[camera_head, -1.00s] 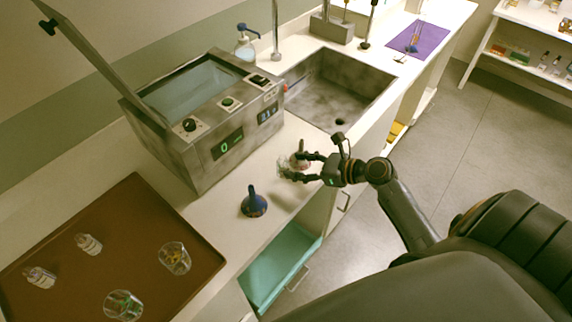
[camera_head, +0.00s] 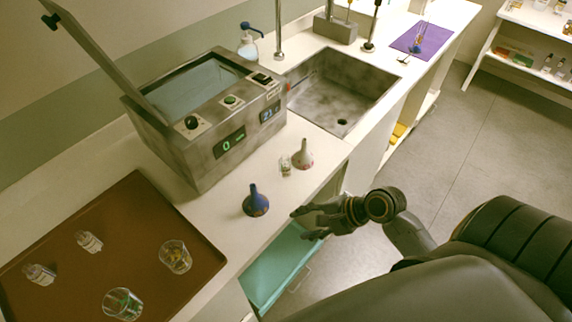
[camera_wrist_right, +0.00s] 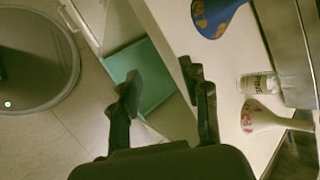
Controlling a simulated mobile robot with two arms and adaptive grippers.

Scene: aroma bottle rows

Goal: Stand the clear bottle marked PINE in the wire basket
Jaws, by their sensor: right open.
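A small clear bottle with a pale label (camera_head: 286,167) stands on the counter beside a white funnel. In the right wrist view the bottle (camera_wrist_right: 260,84) shows to the right of my gripper, and I cannot read its label surely. Two other labelled clear bottles, one at the back (camera_head: 88,241) and one at the left (camera_head: 39,274), are on the brown tray; their marks are too small to read. My right gripper (camera_head: 303,223) is open and empty, apart from the bottle, past the counter's front edge; it also shows in the right wrist view (camera_wrist_right: 160,76). No wire basket can be made out. My left gripper is out of view.
A blue funnel (camera_head: 255,202) and the white funnel (camera_head: 303,155) stand on the counter. The brown tray (camera_head: 135,200) also holds two glasses. A metal bath with its lid raised (camera_head: 190,150) stands behind, beside the sink (camera_head: 340,95). An open teal-lined drawer (camera_head: 275,268) lies below the gripper.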

